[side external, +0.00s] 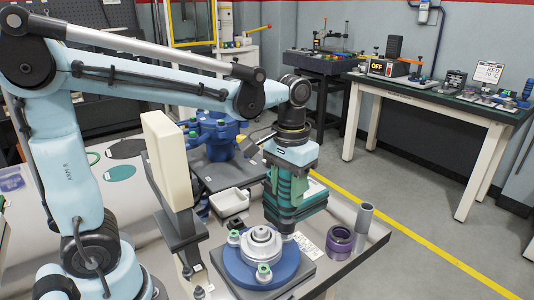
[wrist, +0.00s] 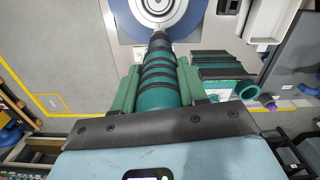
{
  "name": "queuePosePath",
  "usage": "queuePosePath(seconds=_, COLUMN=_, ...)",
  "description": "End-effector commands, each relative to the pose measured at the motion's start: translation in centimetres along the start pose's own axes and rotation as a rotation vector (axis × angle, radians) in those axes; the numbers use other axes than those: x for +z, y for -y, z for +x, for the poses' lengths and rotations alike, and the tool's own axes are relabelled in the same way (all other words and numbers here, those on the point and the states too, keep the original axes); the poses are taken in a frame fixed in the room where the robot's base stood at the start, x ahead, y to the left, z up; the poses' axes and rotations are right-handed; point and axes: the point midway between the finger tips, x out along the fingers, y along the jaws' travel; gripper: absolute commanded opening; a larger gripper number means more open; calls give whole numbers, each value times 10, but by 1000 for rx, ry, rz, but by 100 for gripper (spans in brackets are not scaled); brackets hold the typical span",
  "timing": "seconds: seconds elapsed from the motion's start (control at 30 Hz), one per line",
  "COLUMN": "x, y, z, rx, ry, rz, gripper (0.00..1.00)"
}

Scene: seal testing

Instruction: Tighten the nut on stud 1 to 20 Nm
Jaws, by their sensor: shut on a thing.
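My gripper (side external: 291,183) is shut on a green tool with black bands (wrist: 160,85), which points down with its narrow end toward the flange. The blue round flange (side external: 240,277) sits on a grey plate, with a stepped metal hub (side external: 261,242) at its centre. Two studs with nuts show, one at the left (side external: 233,239) and one at the front (side external: 264,272). The tool's tip is at the flange's right rim; the gripper and tool hide that part, so I cannot tell whether it touches a nut. Which stud is number 1 is not readable. The wrist view also shows the flange (wrist: 120,18).
A purple ring (side external: 340,240) and a grey tube (side external: 363,218) stand right of the flange. A white tray (side external: 229,202) lies behind it. A tall cream panel (side external: 166,158) stands to the left. A blue valve body (side external: 218,135) is farther back.

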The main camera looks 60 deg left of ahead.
Motion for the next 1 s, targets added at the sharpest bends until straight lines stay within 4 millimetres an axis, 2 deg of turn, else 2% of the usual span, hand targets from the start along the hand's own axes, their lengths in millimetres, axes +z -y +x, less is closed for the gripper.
queuePosePath(seconds=0.6, x=0, y=0, z=-38, rx=0, ry=1, rz=0, gripper=0)
queuePosePath(seconds=1.0, x=0, y=0, z=-42, rx=0, ry=1, rz=0, gripper=0)
